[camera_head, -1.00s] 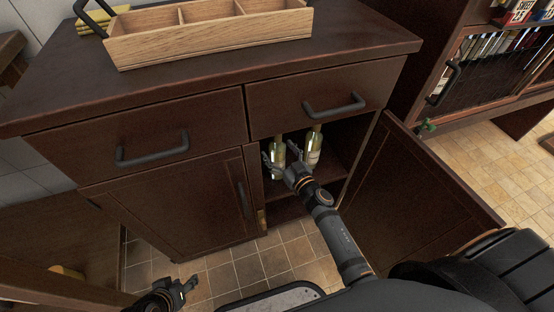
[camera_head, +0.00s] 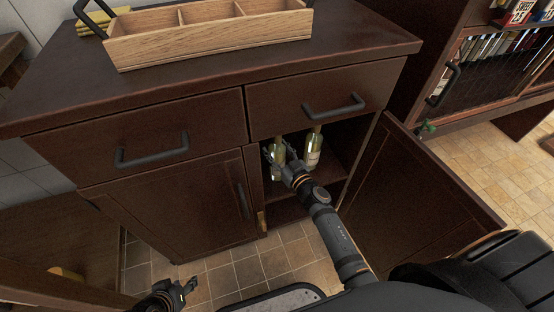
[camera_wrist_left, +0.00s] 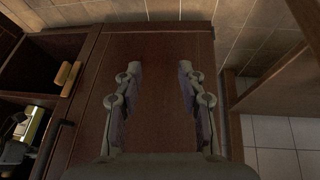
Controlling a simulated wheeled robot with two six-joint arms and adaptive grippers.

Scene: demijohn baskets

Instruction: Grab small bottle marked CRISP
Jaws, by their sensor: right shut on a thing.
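Two small pale green bottles stand inside the open right compartment of the cabinet. My right gripper (camera_head: 278,160) is shut on the left bottle (camera_head: 277,146), and its fingers hide part of it. The right bottle (camera_head: 313,148) stands upright beside it, apart from the gripper, with a pale label. I cannot read CRISP on either bottle. My left gripper (camera_head: 185,289) is low in front of the cabinet, empty. In the left wrist view its fingers (camera_wrist_left: 161,85) are spread apart, facing a closed door.
The open right door (camera_head: 425,195) stands beside my right arm. Drawer handles (camera_head: 335,105) jut out above the compartment. A wooden divided box (camera_head: 210,40) sits on the cabinet top. Tiled floor (camera_head: 240,270) lies below.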

